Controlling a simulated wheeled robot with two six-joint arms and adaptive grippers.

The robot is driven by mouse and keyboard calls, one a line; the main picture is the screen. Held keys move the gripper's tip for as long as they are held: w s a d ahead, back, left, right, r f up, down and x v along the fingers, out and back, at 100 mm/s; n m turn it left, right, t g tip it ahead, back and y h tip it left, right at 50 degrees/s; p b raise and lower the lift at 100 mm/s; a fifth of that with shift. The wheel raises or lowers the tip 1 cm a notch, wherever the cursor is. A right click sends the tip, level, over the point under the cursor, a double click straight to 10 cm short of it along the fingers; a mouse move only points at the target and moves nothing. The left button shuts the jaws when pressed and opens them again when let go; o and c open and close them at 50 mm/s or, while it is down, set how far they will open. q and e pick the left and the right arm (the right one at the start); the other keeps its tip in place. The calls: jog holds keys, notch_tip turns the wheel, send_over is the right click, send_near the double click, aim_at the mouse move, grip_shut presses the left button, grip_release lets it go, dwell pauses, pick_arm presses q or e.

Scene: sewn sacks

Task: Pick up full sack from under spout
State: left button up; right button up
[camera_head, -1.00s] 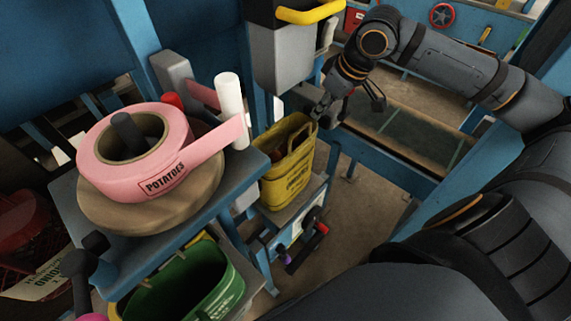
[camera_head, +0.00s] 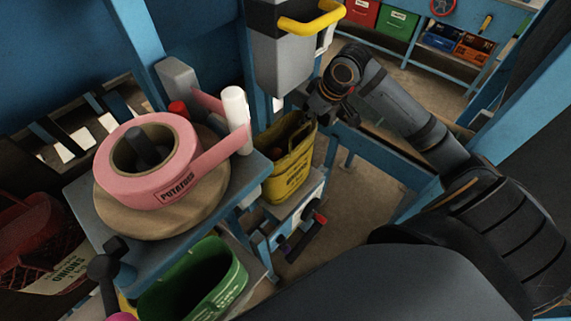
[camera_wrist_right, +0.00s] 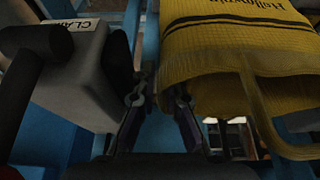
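A yellow sack (camera_head: 291,172) with dark printing stands upright on a small platform below the grey spout (camera_head: 284,55). Its top is partly hidden by my right gripper in the head view. My right gripper (camera_head: 322,108) is at the sack's upper right edge, just under the spout. In the right wrist view, the two fingers (camera_wrist_right: 160,98) are apart with a gap between them. The sack (camera_wrist_right: 232,45) fills the upper right there, close beside the right finger; I cannot tell whether they touch. A grey labelled block (camera_wrist_right: 75,75) is on the left. My left gripper is not in view.
A pink tape roll (camera_head: 148,160) lies on a round wooden disc beside a white cylinder (camera_head: 235,115), left of the sack. A yellow handle (camera_head: 312,18) juts from the spout. A blue frame stands on the right.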

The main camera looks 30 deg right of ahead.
jog(key=shift+f, duration=0.1)
grip_shut()
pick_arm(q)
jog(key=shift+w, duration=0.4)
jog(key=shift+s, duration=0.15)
